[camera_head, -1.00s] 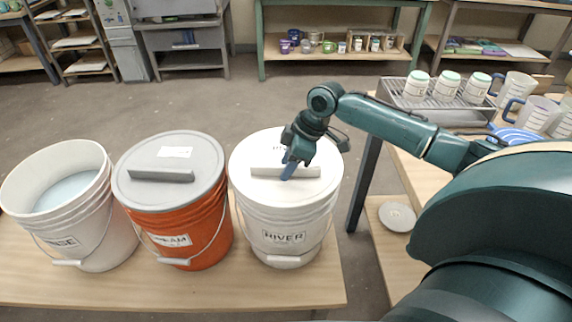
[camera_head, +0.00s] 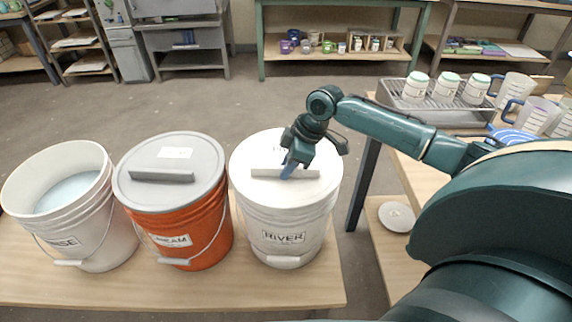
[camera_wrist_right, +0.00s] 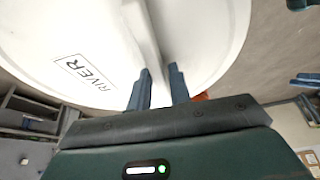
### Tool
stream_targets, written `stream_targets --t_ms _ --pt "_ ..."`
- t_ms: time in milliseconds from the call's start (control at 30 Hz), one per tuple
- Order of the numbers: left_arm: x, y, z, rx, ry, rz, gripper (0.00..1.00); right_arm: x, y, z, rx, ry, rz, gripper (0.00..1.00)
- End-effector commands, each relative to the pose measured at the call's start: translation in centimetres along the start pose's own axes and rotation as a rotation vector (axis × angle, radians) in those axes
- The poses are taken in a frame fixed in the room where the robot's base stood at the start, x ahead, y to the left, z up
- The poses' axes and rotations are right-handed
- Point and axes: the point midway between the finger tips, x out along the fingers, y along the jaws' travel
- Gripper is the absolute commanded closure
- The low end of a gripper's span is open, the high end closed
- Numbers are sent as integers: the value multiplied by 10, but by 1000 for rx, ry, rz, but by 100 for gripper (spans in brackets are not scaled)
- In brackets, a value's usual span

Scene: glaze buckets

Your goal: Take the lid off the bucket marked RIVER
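The white bucket marked RIVER (camera_head: 284,237) stands at the right end of the row on the low wooden bench. Its white lid (camera_head: 255,190) sits on it, with a bar handle (camera_head: 265,171) across the top. My right gripper (camera_head: 290,170) is at the middle of that handle. In the right wrist view, the two blue fingers (camera_wrist_right: 159,75) lie on either side of the handle (camera_wrist_right: 147,30) with a narrow gap that the bar seems to fill. The RIVER label (camera_wrist_right: 86,73) shows there too. My left gripper is not in view.
An orange bucket (camera_head: 205,225) with a grey lid and an open white bucket (camera_head: 95,235) stand to the left on the bench (camera_head: 180,290). At right, a table holds a rack (camera_head: 440,112) of jars and several jugs. A round grey disc (camera_head: 396,216) lies below it.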

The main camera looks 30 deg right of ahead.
Motion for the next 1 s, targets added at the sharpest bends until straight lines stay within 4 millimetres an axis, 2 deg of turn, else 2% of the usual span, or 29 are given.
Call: stream_targets --t_ms 33,200,600,733,1000 --pt "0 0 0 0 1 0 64 1 0 1 0 -1 2 86" --pt "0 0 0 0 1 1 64 1 0 1 1 -2 1 100" --pt "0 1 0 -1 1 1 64 1 0 1 0 -2 1 100" --pt "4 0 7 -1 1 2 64 0 0 1 -1 -2 2 100" --pt "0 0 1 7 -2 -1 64 -54 1 -22 -2 1 5 100"
